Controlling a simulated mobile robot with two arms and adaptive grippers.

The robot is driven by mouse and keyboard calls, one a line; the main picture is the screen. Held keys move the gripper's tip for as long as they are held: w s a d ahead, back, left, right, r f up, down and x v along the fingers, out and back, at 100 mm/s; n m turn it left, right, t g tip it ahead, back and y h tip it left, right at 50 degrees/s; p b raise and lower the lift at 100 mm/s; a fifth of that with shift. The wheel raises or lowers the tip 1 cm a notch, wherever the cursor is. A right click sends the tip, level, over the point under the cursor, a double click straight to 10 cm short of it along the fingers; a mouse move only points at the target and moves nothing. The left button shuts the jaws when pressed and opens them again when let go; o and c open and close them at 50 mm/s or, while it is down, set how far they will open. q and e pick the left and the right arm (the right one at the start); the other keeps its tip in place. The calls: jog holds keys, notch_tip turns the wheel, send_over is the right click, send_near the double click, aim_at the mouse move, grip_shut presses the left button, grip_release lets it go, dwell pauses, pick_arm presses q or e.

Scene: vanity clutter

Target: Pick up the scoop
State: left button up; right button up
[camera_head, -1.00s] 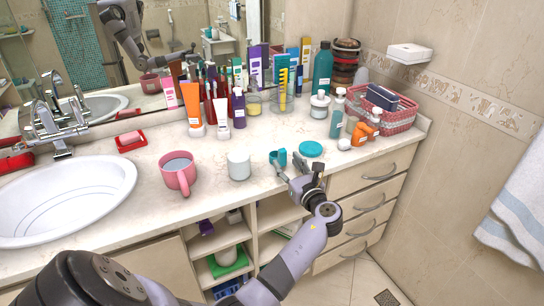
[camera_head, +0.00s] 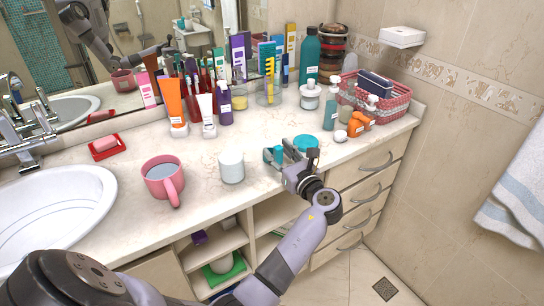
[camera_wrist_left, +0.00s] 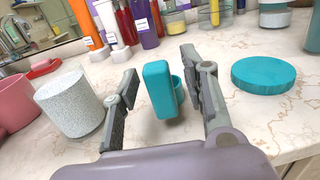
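The scoop, a small teal piece with a rounded cup behind a flat handle, stands on the counter near its front edge. It shows in the head view (camera_head: 279,153) and in the left wrist view (camera_wrist_left: 160,88). My left gripper (camera_head: 281,157) is open, with one finger on each side of the scoop. In the left wrist view my left gripper (camera_wrist_left: 158,68) shows visible gaps between both fingers and the scoop. In the head view the fingers partly hide the scoop. My right gripper is not in view.
A round teal lid (camera_head: 306,143) lies just right of the gripper. A white speckled cup (camera_head: 231,167) and a pink mug (camera_head: 163,179) stand to the left. Tubes and bottles crowd the back. A pink basket (camera_head: 390,106) is at the right.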

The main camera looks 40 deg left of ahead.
pick_arm(q)
jog(key=shift+c, duration=1.2)
jog(key=shift+a+f, duration=0.15)
jog(key=shift+c, duration=0.7)
grip_shut()
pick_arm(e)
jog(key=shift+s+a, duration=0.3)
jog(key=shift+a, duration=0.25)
pick_arm(q)
jog(key=shift+r, duration=0.2)
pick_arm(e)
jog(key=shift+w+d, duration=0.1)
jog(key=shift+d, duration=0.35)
pick_arm(q)
jog(key=shift+r, duration=0.6)
notch_tip(320, 180, up, 19)
jog(key=shift+f, duration=0.2)
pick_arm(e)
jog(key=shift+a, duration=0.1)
